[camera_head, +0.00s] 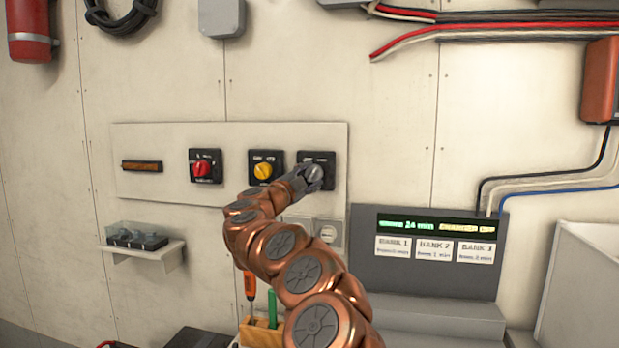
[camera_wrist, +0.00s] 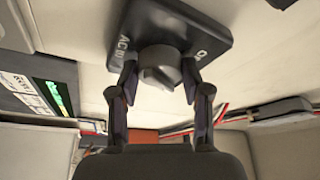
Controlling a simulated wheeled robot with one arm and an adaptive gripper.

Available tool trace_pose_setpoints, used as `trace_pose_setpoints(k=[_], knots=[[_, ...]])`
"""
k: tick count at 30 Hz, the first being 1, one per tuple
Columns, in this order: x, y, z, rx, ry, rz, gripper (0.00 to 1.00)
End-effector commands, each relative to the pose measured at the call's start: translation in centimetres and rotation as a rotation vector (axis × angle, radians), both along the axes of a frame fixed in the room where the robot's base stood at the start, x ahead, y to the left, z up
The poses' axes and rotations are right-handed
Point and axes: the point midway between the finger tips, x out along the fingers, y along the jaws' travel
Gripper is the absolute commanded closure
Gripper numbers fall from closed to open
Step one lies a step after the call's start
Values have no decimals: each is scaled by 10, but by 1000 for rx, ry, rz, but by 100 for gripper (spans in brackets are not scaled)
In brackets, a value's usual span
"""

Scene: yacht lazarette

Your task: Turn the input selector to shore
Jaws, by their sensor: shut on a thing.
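The selector with the grey knob (camera_head: 314,172) is the rightmost of three on a pale wall panel. In the wrist view its round grey knob (camera_wrist: 160,66) stands out from a dark square plate (camera_wrist: 180,22). The plate has white lettering, partly "AC", too cut off to read fully. My gripper (camera_head: 308,180) reaches it from the lower left. In the wrist view the two fingertips of my gripper (camera_wrist: 159,78) lie on either side of the knob, shut on it. The knob's exact pointing direction is hard to tell.
A red-knob selector (camera_head: 202,168) and a yellow-knob selector (camera_head: 264,170) sit to the left on the same panel (camera_head: 230,135). A battery display box (camera_head: 425,270) stands at lower right. A small shelf (camera_head: 140,247) is at left. A wooden holder (camera_head: 258,333) with tools is below.

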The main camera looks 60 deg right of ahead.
Motion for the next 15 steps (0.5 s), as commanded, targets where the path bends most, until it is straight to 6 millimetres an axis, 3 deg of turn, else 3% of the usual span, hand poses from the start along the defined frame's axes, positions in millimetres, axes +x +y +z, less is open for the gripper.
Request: trace_pose_setpoints(k=[14,15], knots=[[-1,-1,-1,6,-13,-3,87],[-1,-1,-1,6,-12,-2,48]])
